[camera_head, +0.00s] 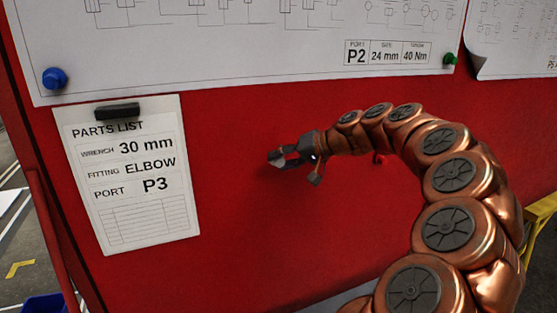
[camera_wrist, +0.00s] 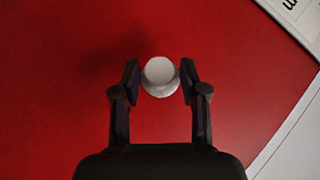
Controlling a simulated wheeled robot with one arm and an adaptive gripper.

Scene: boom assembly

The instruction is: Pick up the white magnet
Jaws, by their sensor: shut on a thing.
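The white magnet (camera_wrist: 159,74) is a round, pale knob in the wrist view, in front of the red board. My gripper (camera_wrist: 159,82) is shut on it, with one dark finger at each side. In the head view my gripper (camera_head: 278,158) is at the red board, right of the parts list. The white magnet is hard to make out there between the fingers. I cannot tell whether it still touches the board.
The red board (camera_head: 250,225) has free room around my gripper. A parts list (camera_head: 150,217) hangs under a black clip (camera_head: 117,112). A large drawing (camera_head: 200,62) is above, with a blue magnet (camera_head: 54,78) and a green magnet (camera_head: 450,59) at its lower corners. A red magnet (camera_head: 379,159) is partly behind my arm.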

